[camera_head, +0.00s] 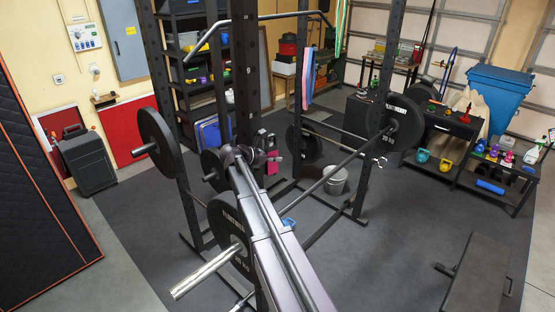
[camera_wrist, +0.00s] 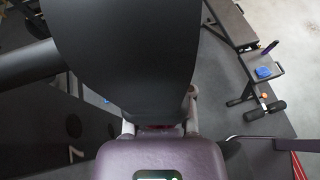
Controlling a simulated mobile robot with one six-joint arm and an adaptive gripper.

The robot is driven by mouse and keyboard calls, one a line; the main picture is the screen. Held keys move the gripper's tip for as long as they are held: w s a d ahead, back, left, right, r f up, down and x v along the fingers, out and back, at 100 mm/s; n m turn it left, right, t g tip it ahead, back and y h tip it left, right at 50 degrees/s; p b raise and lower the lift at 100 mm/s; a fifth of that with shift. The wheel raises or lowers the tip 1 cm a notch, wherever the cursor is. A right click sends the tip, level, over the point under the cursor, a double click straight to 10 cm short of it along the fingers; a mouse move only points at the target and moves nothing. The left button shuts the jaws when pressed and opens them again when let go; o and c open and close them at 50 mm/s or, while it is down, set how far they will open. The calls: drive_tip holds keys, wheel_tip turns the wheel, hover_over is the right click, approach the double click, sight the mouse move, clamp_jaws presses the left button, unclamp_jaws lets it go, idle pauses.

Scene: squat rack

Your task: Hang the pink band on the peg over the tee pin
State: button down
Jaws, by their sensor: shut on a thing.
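A pink band (camera_head: 306,80) hangs with a pale blue band (camera_head: 312,78) high on the far side of the squat rack. My gripper (camera_head: 252,157) is by the near upright of the rack, at the end of my arm. In the wrist view its fingers (camera_wrist: 160,120) are shut around the lower end of a large black shape (camera_wrist: 130,50), which hides most of what lies beyond. A small magenta and dark item (camera_head: 271,164) shows just right of my gripper; I cannot tell what it is. I cannot make out the tee pin or the free peg.
The rack's near upright (camera_head: 246,75) stands close to my gripper. A barbell (camera_head: 335,165) with black plates (camera_head: 397,127) crosses the rack. A grey bucket (camera_head: 336,182) stands behind it. A dark bench (camera_head: 478,275) is at the right; the floor before it is clear.

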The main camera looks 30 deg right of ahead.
drive_tip(key=shift+w+a, duration=0.35)
drive_tip(key=shift+w, duration=0.55)
drive_tip(key=shift+w+a+f+b, duration=0.15)
drive_tip(key=shift+w+f+b, duration=0.35)
drive_tip(key=shift+c, duration=2.2)
unclamp_jaws()
